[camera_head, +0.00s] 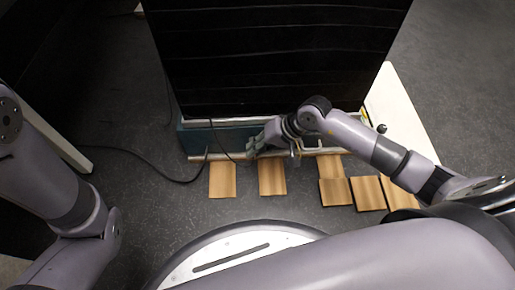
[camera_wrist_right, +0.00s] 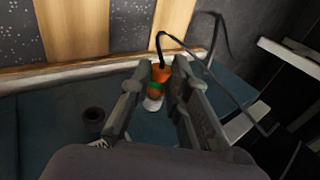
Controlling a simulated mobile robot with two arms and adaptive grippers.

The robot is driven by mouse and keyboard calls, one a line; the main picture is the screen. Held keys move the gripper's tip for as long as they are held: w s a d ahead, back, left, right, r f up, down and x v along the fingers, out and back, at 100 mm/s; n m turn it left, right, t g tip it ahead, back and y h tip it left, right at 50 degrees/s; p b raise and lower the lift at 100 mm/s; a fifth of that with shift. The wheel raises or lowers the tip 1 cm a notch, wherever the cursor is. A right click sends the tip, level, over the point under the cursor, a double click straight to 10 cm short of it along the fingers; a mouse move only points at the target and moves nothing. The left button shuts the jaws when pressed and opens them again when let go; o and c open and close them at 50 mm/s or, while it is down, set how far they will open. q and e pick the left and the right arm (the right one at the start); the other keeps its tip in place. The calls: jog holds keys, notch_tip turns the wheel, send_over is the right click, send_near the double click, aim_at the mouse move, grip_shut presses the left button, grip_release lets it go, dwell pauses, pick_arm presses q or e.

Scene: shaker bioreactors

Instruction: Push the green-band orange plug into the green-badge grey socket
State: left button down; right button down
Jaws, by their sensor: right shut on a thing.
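The orange plug (camera_wrist_right: 161,72) with its green band (camera_wrist_right: 154,87) is between the fingers of my right gripper (camera_wrist_right: 158,80) in the right wrist view. The fingers are shut on it, and a black cable runs from its top. A pale piece (camera_wrist_right: 152,104) shows at its lower end; I cannot tell if it is part of the plug or of a socket. A dark round socket-like piece (camera_wrist_right: 94,115) stands on the blue surface to the left, apart from the plug. No green badge is discernible. In the head view my right gripper (camera_head: 256,144) is at the blue box's front. My left gripper is out of view.
The blue box (camera_head: 195,140) stands below a large black cabinet (camera_head: 280,60). Several wooden tiles (camera_head: 222,180) lie on the grey floor in front. A black cable (camera_head: 140,155) crosses the floor at left. A white panel (camera_head: 398,110) stands at right.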

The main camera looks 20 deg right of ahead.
jog(key=shift+w+d+b, duration=0.1)
jog(key=shift+w+b, duration=0.3)
jog(key=shift+w, duration=0.05)
dwell(0.3)
jog(key=c, duration=1.4)
grip_release()
jog(key=shift+c, duration=0.2)
jog(key=v, duration=1.2)
jog(key=shift+s, duration=0.15)
